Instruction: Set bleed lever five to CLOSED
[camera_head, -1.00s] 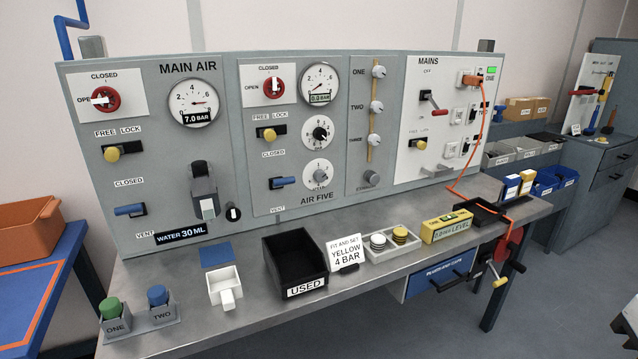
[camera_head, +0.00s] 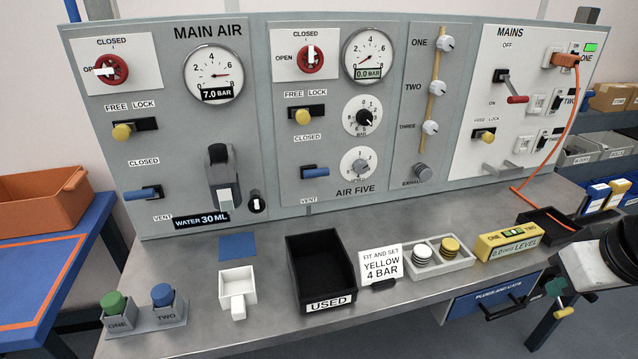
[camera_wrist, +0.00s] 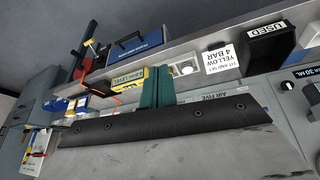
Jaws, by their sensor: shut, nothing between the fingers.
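Bleed lever five is the blue-handled lever (camera_head: 315,172) low on the AIR FIVE panel (camera_head: 355,192) in the head view. Its handle sticks out about level to the right from a black slot, between the CLOSED label (camera_head: 309,138) above and the VENT label (camera_head: 309,200) below. My gripper (camera_wrist: 158,72) shows in the wrist view as two green fingers pressed together, shut and empty. It is over the bench area, apart from the lever. The lever is not visible in the wrist view, where a dark bar covers most of the panel.
A similar blue lever (camera_head: 141,193) is on the MAIN AIR panel. A yellow FREE/LOCK knob (camera_head: 303,116) sits above lever five. The bench in front holds a black USED bin (camera_head: 318,305), a sign (camera_head: 381,264), a disc tray (camera_head: 462,265) and a yellow level (camera_head: 510,240).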

